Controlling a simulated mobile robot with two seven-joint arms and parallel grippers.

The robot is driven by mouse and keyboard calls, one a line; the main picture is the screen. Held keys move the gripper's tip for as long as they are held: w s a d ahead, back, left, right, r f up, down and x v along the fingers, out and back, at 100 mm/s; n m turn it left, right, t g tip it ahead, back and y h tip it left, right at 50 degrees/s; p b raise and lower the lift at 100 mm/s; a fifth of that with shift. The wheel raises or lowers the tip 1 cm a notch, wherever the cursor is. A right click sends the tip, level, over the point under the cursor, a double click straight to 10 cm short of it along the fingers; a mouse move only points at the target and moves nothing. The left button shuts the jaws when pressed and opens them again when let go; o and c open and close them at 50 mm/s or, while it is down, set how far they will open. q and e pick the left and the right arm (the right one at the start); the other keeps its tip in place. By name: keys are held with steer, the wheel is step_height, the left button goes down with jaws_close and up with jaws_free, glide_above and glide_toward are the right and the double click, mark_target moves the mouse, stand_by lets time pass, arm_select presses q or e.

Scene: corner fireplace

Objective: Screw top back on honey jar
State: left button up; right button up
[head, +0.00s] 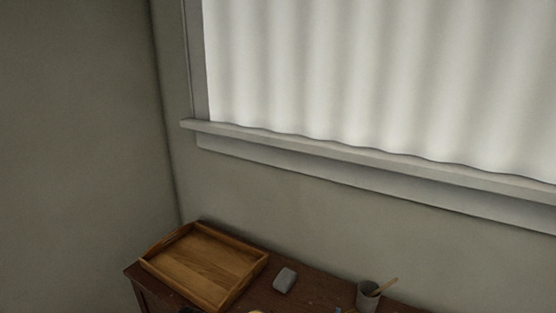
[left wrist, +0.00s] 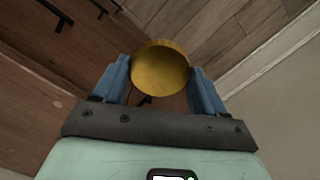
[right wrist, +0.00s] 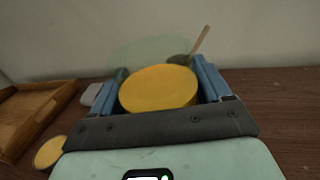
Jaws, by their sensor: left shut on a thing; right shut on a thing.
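My left gripper (left wrist: 158,72) is shut on a round yellow piece (left wrist: 160,70), held over the floor beside dark wooden drawer fronts. My right gripper (right wrist: 163,78) is shut on another round yellow piece (right wrist: 158,90), held above the table with its flat face towards the camera. A faint greenish, see-through shape (right wrist: 145,52) shows just beyond that piece. I cannot tell for sure which held piece is the honey jar and which is its top. The two pieces are apart.
A wooden tray (right wrist: 14,123) stands on the dark wooden table (right wrist: 285,110); it also shows in the head view (head: 238,284). A yellow disc (right wrist: 50,151) lies near it. A grey block (head: 285,280) and a grey cup (head: 367,297) with a stick stand along the wall.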

arm_select(q)
steer(key=shift+w+d+p, duration=0.15)
steer(key=shift+d+p, duration=0.15)
steer(key=shift+d, duration=0.35)
arm_select(e)
steer(key=shift+a+f+n+t+y, duration=0.3)
steer(key=shift+a+f+n+y, duration=0.2)
steer(key=shift+a+f+y, duration=0.1)
arm_select(q)
steer(key=shift+f, duration=0.1)
arm_select(e)
steer(key=shift+s+a+f, duration=0.1)
steer(key=shift+s+f, duration=0.05)
steer(key=w+a+r, duration=0.1)
steer(key=w+a, duration=0.1)
steer(key=a, duration=0.6)
steer(key=w+a+r, duration=0.1)
steer(key=w+a, duration=0.1)
steer(key=a, duration=0.7)
steer(key=shift+a, duration=0.2)
steer(key=shift+d, duration=0.1)
